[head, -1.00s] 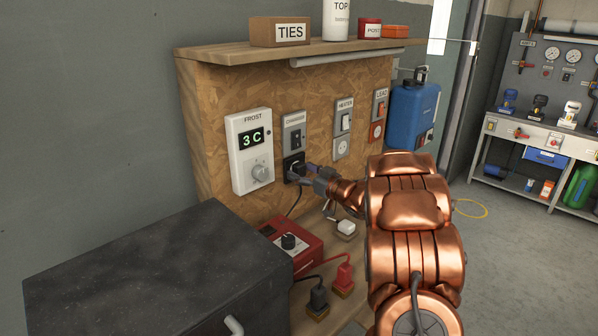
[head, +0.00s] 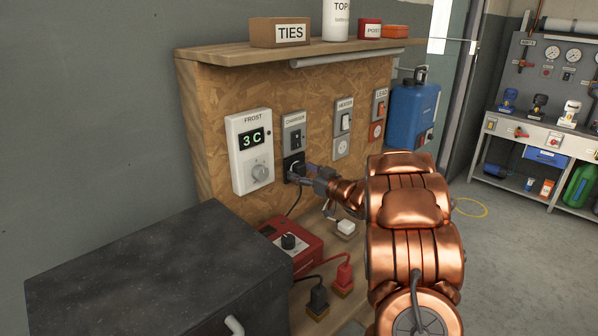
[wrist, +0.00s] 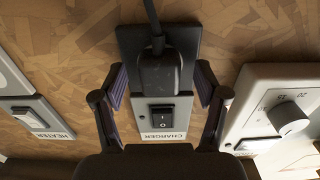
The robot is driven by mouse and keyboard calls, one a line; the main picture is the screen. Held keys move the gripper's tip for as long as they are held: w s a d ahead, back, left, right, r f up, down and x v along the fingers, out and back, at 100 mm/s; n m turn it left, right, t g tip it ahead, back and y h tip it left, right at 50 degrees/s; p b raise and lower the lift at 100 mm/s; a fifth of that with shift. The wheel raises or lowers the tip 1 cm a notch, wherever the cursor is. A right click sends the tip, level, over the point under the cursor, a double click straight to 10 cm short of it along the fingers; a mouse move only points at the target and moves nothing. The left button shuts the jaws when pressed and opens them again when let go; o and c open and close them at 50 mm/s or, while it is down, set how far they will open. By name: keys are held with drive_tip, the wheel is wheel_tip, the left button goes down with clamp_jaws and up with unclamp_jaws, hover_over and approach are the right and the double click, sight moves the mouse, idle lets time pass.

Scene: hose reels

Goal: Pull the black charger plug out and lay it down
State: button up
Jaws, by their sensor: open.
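The black charger plug (wrist: 166,74) sits in the dark socket under the CHARGER switch plate (head: 294,133) on the chipboard panel. Its cord runs down from it in the head view and up in the wrist view. My gripper (wrist: 160,88) is open, with one finger on each side of the plug and a gap showing at both sides. In the head view my gripper (head: 306,174) is at the charger socket and partly covers the plug. The CHARGER rocker switch (wrist: 160,116) lies between the fingers in the wrist view.
A white FROST thermostat (head: 251,150) is close on the left. HEATER (head: 344,120) and LEAD (head: 379,115) outlets are on the right. Below, a red charger box (head: 292,244) with red and black clamps stands on the wooden bench. A dark chest (head: 150,275) fills the front left.

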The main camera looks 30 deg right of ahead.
sight(303, 172)
drive_tip(key=shift+c, duration=0.2)
idle(0.3)
clamp_jaws()
idle(0.4)
drive_tip(key=shift+p+v, duration=0.45)
drive_tip(key=shift+v, duration=2.45)
